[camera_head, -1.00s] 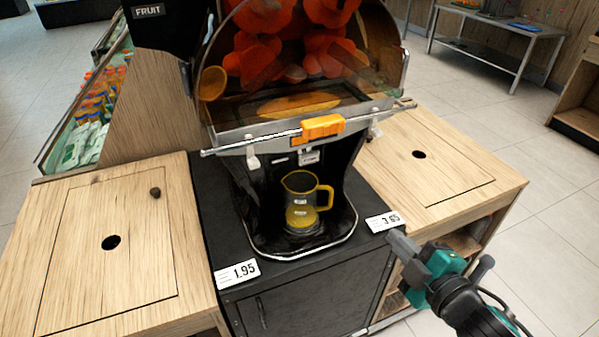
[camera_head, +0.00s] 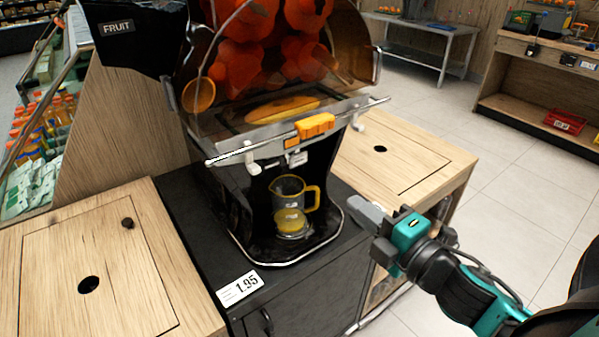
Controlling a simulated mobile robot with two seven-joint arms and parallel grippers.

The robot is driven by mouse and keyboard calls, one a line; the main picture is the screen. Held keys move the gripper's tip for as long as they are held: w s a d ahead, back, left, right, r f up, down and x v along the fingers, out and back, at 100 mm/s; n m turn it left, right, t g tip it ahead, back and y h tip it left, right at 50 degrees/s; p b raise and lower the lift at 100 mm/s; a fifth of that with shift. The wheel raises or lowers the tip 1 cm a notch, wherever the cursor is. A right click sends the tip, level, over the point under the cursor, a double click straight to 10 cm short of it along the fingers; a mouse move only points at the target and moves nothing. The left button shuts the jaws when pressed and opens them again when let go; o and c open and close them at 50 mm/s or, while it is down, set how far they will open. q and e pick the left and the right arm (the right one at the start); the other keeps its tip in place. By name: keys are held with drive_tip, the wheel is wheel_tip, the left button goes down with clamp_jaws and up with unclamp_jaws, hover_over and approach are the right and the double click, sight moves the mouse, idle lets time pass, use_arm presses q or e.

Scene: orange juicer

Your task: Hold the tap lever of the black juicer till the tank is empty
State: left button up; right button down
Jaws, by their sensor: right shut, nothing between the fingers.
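The black juicer (camera_head: 228,190) stands on a dark cabinet between two wooden counters, with orange fruit behind its clear cover. An orange-yellow handle (camera_head: 315,126) sits on the bar across its front. Small white parts (camera_head: 297,158) show below the bar; I cannot tell for sure which is the tap lever. A glass jug with a yellow handle (camera_head: 291,206) stands upright on the juicer's base below, with yellow juice low in it. My right gripper (camera_head: 358,208) is shut and empty, to the right of the jug and apart from it, near the cabinet's right edge. My left gripper is not in view.
The left wooden counter (camera_head: 60,245) has a hole and a small dark knob. A price tag (camera_head: 240,288) lies on the cabinet's front left. Tiled floor at the right is free.

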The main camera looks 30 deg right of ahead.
sight(300, 162)
idle(0.4)
drive_tip(key=w, duration=0.9)
drive_tip(key=w+a+p, duration=0.1)
drive_tip(key=w, duration=0.4)
drive_tip(key=shift+a, duration=0.1)
